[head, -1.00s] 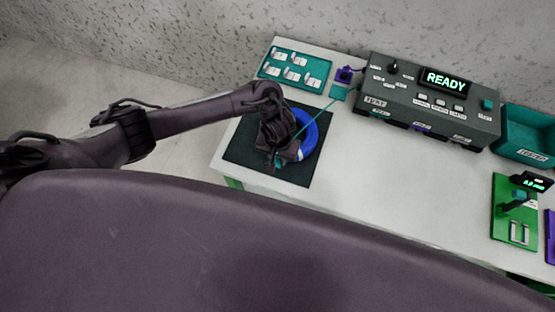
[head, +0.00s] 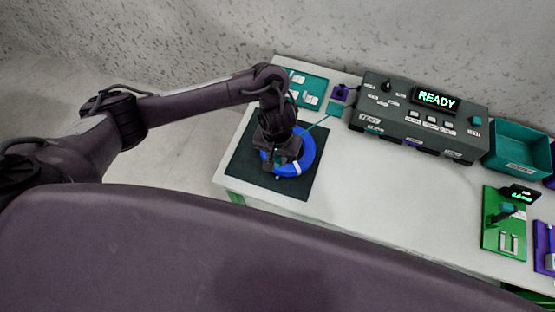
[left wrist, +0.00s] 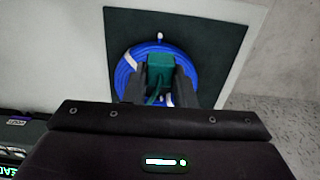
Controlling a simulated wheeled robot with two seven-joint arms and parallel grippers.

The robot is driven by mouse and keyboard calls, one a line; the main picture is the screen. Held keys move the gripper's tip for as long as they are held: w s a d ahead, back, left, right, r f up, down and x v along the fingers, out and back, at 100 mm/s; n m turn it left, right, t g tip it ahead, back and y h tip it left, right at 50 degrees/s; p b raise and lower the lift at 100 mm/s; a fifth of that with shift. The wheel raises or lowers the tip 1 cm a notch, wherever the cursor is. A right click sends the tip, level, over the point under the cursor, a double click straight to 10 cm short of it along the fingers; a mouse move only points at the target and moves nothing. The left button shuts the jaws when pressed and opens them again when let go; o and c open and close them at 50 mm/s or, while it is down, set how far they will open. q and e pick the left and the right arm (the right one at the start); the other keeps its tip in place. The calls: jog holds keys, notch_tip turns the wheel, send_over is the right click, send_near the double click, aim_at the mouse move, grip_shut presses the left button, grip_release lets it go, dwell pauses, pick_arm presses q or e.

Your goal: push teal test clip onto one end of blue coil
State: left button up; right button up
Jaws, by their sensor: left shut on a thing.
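The blue coil (head: 307,154) lies on a dark square mat (head: 243,170) at the left of the table. My left gripper (head: 283,163) is over the coil, pointing down. In the left wrist view my left gripper (left wrist: 160,88) is shut on the teal test clip (left wrist: 160,69), with one finger on each side of it. The clip is in front of the middle of the blue coil (left wrist: 125,72). One pale coil end (left wrist: 160,37) shows beyond the clip. I cannot tell whether the clip touches the coil. My right gripper is not in view.
A dark tester box (head: 420,115) with a READY display stands at the back of the table. A teal tray (head: 306,88) is partly behind my arm. A teal bin (head: 519,147) and a green stand (head: 503,220) are at the right. The table's middle (head: 400,190) is clear.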

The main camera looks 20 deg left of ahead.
aim_at(279, 162)
pick_arm(q)
notch_tip(279, 162, up, 7)
jog(key=shift+r, duration=0.2)
notch_tip(279, 162, down, 11)
jog(key=b, duration=0.3)
jog(key=shift+w+d+f, duration=0.1)
jog(key=shift+w+d, duration=0.05)
jog(key=shift+f+b, duration=0.45)
notch_tip(279, 162, down, 4)
jog(key=b, duration=0.5)
jog(key=shift+r+b, duration=0.1)
jog(key=shift+b, duration=0.2)
jog(key=shift+f, duration=0.65)
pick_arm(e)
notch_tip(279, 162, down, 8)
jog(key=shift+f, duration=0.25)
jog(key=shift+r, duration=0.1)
pick_arm(q)
jog(key=shift+p, duration=0.55)
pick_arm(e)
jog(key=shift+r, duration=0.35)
